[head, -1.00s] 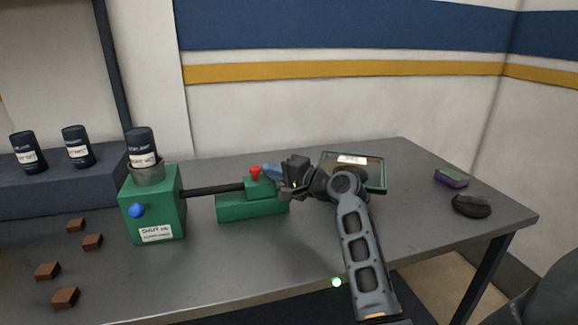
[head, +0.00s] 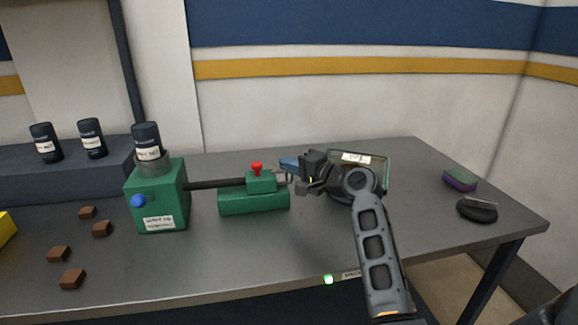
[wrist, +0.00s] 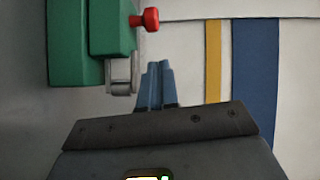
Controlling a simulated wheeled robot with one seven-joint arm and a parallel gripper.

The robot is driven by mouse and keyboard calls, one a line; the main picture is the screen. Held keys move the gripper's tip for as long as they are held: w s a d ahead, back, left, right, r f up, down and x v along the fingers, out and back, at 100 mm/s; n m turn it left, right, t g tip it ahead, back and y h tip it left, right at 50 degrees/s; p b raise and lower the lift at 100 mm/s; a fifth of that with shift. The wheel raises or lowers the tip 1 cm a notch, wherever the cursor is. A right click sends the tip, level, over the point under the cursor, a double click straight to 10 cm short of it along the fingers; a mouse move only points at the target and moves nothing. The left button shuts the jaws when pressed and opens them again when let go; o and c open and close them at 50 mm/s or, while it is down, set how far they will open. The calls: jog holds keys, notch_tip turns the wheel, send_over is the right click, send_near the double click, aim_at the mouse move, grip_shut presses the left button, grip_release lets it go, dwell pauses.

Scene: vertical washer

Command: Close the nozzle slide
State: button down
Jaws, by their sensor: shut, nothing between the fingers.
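The nozzle slide is a green block (head: 262,182) with a red knob (head: 257,168) on top, sitting on a longer green base (head: 250,203). A dark rod (head: 214,184) joins it to a green box on the left. A grey metal piece (wrist: 121,75) sticks out of the block's right end. In the wrist view the green block (wrist: 112,28) and red knob (wrist: 150,19) are at the upper left. My gripper (head: 284,163) has blue fingers, shut and empty, just right of the knob and apart from it. The fingers also show in the wrist view (wrist: 155,80), beside the metal piece.
The green box (head: 160,195) has a blue knob (head: 138,201), a label and a dark bottle (head: 146,141) on top. Brown blocks (head: 72,279) lie at the left. A glass-like tray (head: 378,165) stands behind my arm. A sponge (head: 460,181) and black object (head: 477,210) lie right.

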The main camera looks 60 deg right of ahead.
jog(key=f+b+v, duration=0.1)
jog(key=v, duration=0.8)
jog(key=shift+s+r, duration=0.25)
jog(key=shift+r, duration=0.2)
